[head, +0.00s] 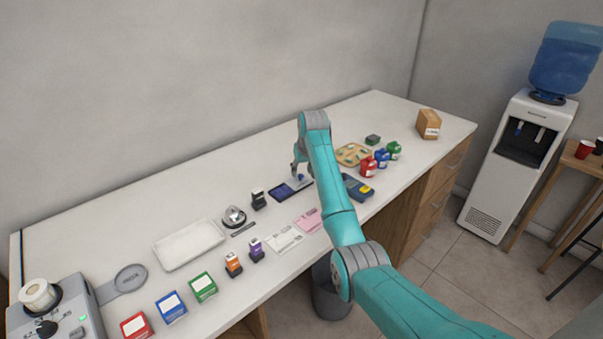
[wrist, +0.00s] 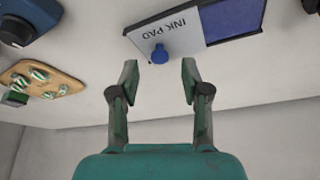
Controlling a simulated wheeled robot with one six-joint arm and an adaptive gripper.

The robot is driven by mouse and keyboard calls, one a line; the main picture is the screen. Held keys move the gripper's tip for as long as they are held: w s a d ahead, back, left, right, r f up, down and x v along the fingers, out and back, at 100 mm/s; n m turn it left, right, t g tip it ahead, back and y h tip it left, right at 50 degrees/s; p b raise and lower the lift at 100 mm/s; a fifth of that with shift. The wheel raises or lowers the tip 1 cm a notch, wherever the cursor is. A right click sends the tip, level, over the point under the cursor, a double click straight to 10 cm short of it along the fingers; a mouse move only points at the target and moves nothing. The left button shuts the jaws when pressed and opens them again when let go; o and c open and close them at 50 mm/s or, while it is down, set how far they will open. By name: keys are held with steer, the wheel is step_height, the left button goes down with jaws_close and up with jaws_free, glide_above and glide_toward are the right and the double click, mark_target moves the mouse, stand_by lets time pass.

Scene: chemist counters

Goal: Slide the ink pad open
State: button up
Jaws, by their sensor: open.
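The ink pad (head: 287,191) lies on the white counter, below my gripper (head: 297,170) in the head view. In the wrist view the ink pad (wrist: 200,28) shows a pale lid marked INK PAD and a blue knob (wrist: 160,54). Part of the dark blue pad (wrist: 234,18) is uncovered beside the lid. My gripper (wrist: 160,72) is open and empty. Its fingertips are on either side of the knob's line, with the knob just past them and no visible contact.
A black stamp (head: 258,200) and a silver bell (head: 234,216) stand left of the pad. Papers (head: 284,239) lie in front.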

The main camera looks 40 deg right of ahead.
steer(key=v, duration=0.9)
steer(key=shift+r, duration=0.3)
steer(key=shift+s+a+f, duration=0.1)
